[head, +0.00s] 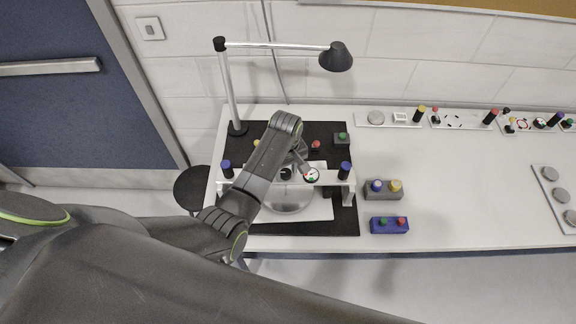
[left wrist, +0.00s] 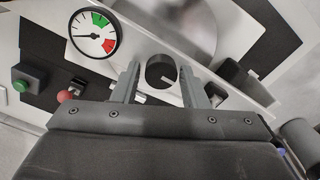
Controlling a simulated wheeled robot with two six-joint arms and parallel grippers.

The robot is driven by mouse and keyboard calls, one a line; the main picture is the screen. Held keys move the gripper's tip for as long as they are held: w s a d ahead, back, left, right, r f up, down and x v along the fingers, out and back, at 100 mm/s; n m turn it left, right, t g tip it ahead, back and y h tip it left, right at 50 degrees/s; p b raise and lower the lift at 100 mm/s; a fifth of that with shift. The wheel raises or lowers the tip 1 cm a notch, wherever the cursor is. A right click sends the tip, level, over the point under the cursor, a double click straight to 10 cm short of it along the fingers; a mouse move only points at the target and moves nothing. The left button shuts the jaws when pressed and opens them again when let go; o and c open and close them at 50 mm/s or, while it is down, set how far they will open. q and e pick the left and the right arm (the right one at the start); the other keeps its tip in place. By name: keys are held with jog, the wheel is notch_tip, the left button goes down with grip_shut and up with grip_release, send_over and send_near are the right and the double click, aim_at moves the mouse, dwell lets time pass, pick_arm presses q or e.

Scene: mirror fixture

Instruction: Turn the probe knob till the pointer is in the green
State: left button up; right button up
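The probe knob (left wrist: 160,72) is a dark round knob with a pale line on it, on the white fixture panel. It also shows in the head view (head: 286,173), partly beside my arm. My left gripper (left wrist: 160,70) is open, with one finger on each side of the knob and a small gap on both sides; whether it touches cannot be told. The round gauge (left wrist: 93,32) has a white face with a green zone at the top and a red zone at lower right. Its dark pointer points left, in the white, outside the green. My right gripper is not in view.
A green button (left wrist: 21,86) and a red button (left wrist: 64,96) stand beside the fixture. A black lamp (head: 336,58) overhangs the bench. A grey box (head: 383,190) and a blue box (head: 389,225) stand to the right.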

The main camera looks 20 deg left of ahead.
pick_arm(q)
jog(key=shift+s, duration=0.1)
jog(key=shift+c, duration=0.2)
jog(key=c, duration=0.7)
jog(key=shift+o, duration=0.2)
jog(key=shift+m, duration=0.3)
jog(key=m, duration=0.4)
jog(key=shift+r+m, duration=0.1)
jog(key=shift+m, duration=2.4)
jog(key=o, duration=0.7)
